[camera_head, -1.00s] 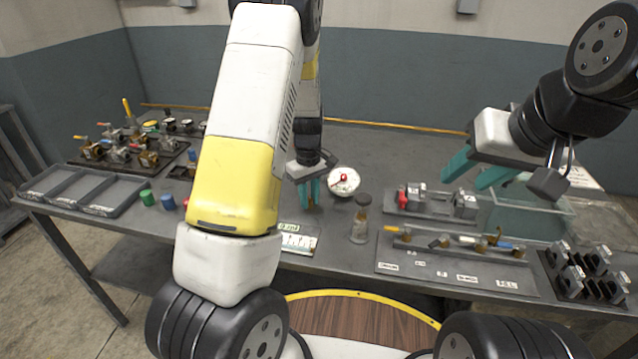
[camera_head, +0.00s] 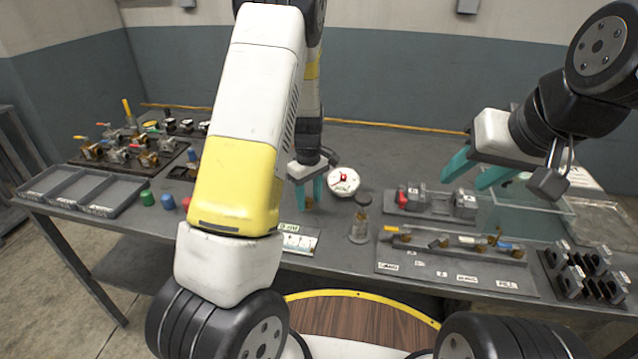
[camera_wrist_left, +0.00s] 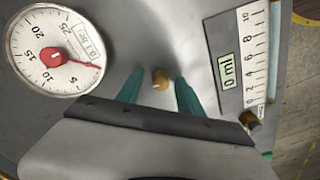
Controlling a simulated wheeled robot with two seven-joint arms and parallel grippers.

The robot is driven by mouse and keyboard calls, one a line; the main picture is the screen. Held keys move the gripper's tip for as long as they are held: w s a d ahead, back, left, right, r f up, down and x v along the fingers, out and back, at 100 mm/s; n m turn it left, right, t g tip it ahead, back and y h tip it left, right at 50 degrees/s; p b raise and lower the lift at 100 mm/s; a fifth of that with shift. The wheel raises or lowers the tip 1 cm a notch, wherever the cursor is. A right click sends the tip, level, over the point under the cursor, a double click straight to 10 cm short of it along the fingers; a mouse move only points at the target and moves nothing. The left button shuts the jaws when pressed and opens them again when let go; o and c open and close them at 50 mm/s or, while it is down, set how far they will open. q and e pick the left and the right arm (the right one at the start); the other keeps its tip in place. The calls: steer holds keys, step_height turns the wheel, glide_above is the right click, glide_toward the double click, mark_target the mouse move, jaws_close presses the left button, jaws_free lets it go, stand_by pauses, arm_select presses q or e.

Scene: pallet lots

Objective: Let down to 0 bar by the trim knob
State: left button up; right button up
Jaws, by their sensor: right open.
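My left gripper (camera_head: 309,200) points down at the bench, over a small brass knob (camera_wrist_left: 160,80). In the left wrist view its two teal fingers (camera_wrist_left: 159,78) stand either side of the knob with a gap on each side, so it looks open. The round white pressure gauge (camera_head: 344,182) is beside it; in the wrist view the gauge (camera_wrist_left: 35,75) shows a red needle and hub, and a small green readout too small to read surely, perhaps 0.1 bar. My right gripper (camera_head: 478,176) is open and empty above the bench's right side.
A scale panel reading 0 ml (camera_wrist_left: 230,68) lies close to the left gripper. A small glass jar (camera_head: 359,228) stands to the right. A vise-like fixture (camera_head: 437,202), a clear tank (camera_head: 530,215) and a labelled fittings board (camera_head: 455,265) fill the right. Grey trays (camera_head: 85,190) lie left.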

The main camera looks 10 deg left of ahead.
mark_target(309, 199)
arm_select(q)
steer(key=shift+r, duration=3.85)
steer(key=shift+s+r, duration=0.1)
steer(key=shift+r, duration=0.1)
steer(key=s+d+r+m+t+h, duration=0.2)
steer(key=s+r+m+t, duration=0.4)
steer(key=s+r+m, duration=0.5)
steer(key=s+r, duration=0.9)
steer(key=s, duration=0.4)
steer(key=shift+r, duration=0.25)
steer(key=shift+s, duration=0.1)
